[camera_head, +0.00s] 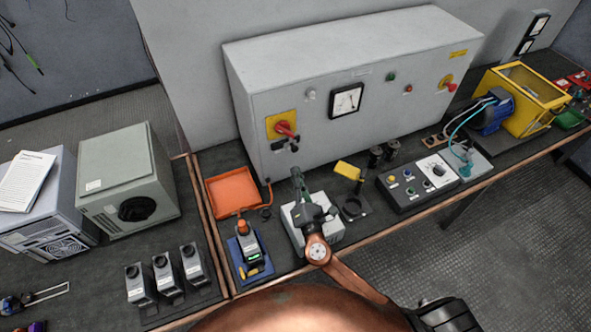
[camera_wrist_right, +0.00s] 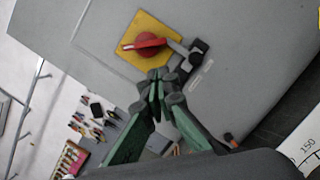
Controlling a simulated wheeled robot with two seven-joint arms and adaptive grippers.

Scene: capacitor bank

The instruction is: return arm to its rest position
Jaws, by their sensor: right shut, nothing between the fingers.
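My right arm comes up from the bottom of the head view. Its right gripper (camera_head: 296,172) points at the front of a large grey cabinet (camera_head: 380,125), below a red rotary switch (camera_head: 287,129) on a yellow plate. In the right wrist view the green fingers (camera_wrist_right: 158,76) are shut and empty, with their tips just below the yellow plate (camera_wrist_right: 133,57) in the picture. The red handle (camera_wrist_right: 144,42) lies roughly sideways there, with a dark lock-like piece (camera_wrist_right: 197,57) beside it. Contact cannot be told. My left gripper is not in view.
Near the arm stand an orange tray (camera_head: 234,203), a blue-based charger (camera_head: 262,269) with a handheld device, and a light box (camera_head: 330,229) partly under my gripper. A control box (camera_head: 405,203) and a yellow-framed unit (camera_head: 545,88) stand to the right.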

